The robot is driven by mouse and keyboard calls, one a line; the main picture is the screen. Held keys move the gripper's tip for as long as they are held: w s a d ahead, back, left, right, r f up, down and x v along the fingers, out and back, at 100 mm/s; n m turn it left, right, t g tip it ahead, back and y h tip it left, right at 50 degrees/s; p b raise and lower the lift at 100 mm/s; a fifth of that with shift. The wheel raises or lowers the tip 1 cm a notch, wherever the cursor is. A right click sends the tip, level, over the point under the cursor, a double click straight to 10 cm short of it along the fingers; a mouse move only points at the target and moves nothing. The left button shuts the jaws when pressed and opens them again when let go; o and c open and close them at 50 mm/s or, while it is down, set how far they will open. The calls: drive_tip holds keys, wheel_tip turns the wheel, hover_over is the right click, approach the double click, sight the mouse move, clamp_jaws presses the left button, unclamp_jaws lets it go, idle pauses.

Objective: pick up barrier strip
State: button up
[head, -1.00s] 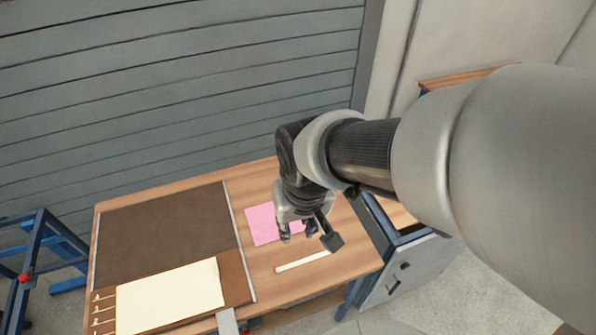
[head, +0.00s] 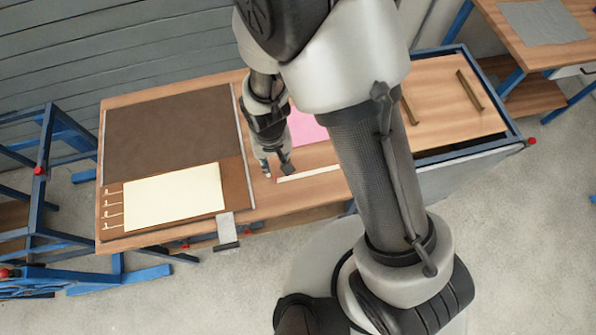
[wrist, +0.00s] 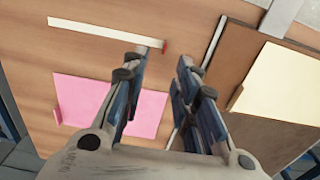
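The barrier strip (head: 310,174) looks like a thin white strip lying flat on the wooden table. It also shows in the wrist view (wrist: 105,33), with a small red end at its right. My gripper (head: 276,170) is over the table by the strip's left end in the head view. In the wrist view, my gripper (wrist: 157,66) has its two fingers well apart, with nothing between them. The strip's red end lies just beyond the left fingertip. In the head view, my arm covers the strip's right end.
A pink sheet (head: 308,128) lies behind the strip. A dark mat (head: 165,130) and a cream sheet (head: 175,197) cover the table's left. A metal piece (head: 228,228) juts over the front edge. A wood-topped blue-framed bench (head: 440,105) adjoins at right.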

drive_tip(key=b, duration=0.1)
hover_over(275, 176)
drive_tip(key=f, duration=0.4)
drive_tip(key=shift+s+d+f, duration=0.2)
drive_tip(key=shift+d, duration=0.2)
drive_tip(key=f, duration=0.1)
drive_tip(key=f+b, duration=0.1)
drive_tip(key=f, duration=0.3)
drive_tip(key=shift+w+a+f+b, duration=0.1)
drive_tip(key=shift+w+a+b, duration=0.05)
drive_tip(key=shift+a+b, duration=0.25)
drive_tip(key=shift+c, duration=0.6)
clamp_jaws()
